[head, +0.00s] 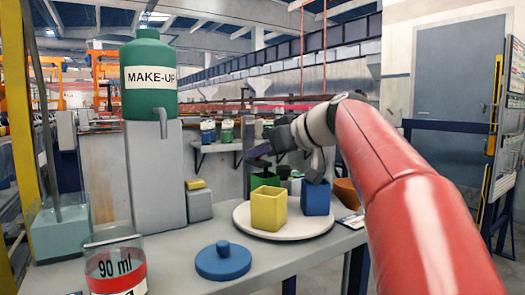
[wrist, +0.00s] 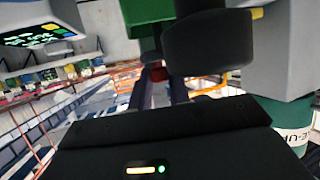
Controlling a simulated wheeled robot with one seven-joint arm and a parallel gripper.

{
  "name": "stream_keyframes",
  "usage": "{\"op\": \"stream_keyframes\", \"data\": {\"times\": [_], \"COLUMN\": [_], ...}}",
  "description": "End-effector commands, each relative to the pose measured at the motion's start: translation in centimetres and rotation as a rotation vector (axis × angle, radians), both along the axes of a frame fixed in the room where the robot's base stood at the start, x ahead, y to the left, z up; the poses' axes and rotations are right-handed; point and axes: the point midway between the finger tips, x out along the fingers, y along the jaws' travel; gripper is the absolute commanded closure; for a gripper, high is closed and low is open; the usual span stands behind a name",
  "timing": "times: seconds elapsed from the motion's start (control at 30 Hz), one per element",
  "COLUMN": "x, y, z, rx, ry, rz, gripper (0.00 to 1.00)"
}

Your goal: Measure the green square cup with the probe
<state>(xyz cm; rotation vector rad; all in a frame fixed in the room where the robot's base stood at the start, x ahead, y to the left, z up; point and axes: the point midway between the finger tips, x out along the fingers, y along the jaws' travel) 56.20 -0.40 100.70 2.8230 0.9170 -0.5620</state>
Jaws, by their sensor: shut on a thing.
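The green square cup (head: 265,180) stands at the back of a round white tray (head: 285,233), partly hidden behind a yellow square cup (head: 269,208). A blue square cup (head: 316,198) stands to its right. My gripper (head: 259,158) is above and behind the cups, its fingers towards the left. The wrist view shows its two dark fingers (wrist: 166,88) close together. A dark rounded piece (wrist: 208,42), seemingly the probe, shows right by the fingers. The probe's tip cannot be made out, and I see no contact with the green cup.
A large green MAKE-UP bottle (head: 149,75) stands on a grey block (head: 155,180) at left. A blue lid (head: 223,262) and a 90 ml beaker (head: 115,265) are in front.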

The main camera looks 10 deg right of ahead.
Motion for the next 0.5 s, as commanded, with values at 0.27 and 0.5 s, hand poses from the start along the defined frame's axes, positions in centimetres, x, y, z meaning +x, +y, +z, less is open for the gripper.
{"op": "stream_keyframes", "data": {"times": [0.27,0.5], "x": [0.0,0.0], "y": [0.0,0.0], "z": [2.2,6.1], "rx": [0.000,0.001], "ry": [-0.001,-0.001], "rz": [-0.001,0.000], "gripper": [1.00,1.00]}}
